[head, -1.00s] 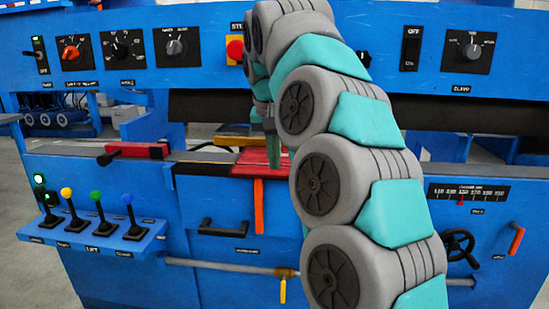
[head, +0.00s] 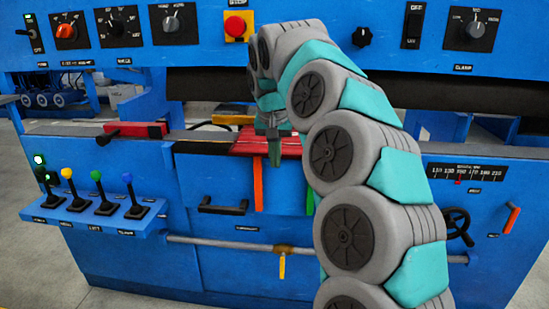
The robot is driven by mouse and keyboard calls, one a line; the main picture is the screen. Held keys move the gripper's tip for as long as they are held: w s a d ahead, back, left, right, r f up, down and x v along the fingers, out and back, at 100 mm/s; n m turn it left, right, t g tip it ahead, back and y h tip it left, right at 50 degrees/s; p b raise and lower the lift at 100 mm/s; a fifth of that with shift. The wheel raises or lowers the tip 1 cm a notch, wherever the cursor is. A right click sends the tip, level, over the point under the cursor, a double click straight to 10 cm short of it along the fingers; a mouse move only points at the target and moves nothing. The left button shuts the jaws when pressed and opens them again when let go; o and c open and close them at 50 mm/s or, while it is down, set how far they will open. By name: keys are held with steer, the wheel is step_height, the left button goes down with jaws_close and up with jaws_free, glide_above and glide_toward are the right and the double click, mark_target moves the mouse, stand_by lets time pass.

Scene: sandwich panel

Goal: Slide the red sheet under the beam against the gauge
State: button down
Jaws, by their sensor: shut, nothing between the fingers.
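The red sheet (head: 248,143) lies flat on the bed of the blue machine, in the middle of the head view, partly hidden behind my gripper and arm. My gripper (head: 274,158) points down at the sheet's front edge, with its fingers shut and nothing held. I cannot tell whether it touches the sheet. The dark beam (head: 215,84) runs across the machine above the bed, partly hidden by my arm. A numbered scale with a red pointer (head: 458,181) is on the right front. I cannot make out which part is the gauge.
A lever shelf (head: 95,218) sticks out at the front left. An orange strip (head: 258,182) hangs below the sheet. A handwheel (head: 457,227) and pipe (head: 220,246) are on the front. Floor shows at lower left.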

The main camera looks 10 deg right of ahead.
steer(key=shift+w+d, duration=0.3)
steer(key=shift+w, duration=0.55)
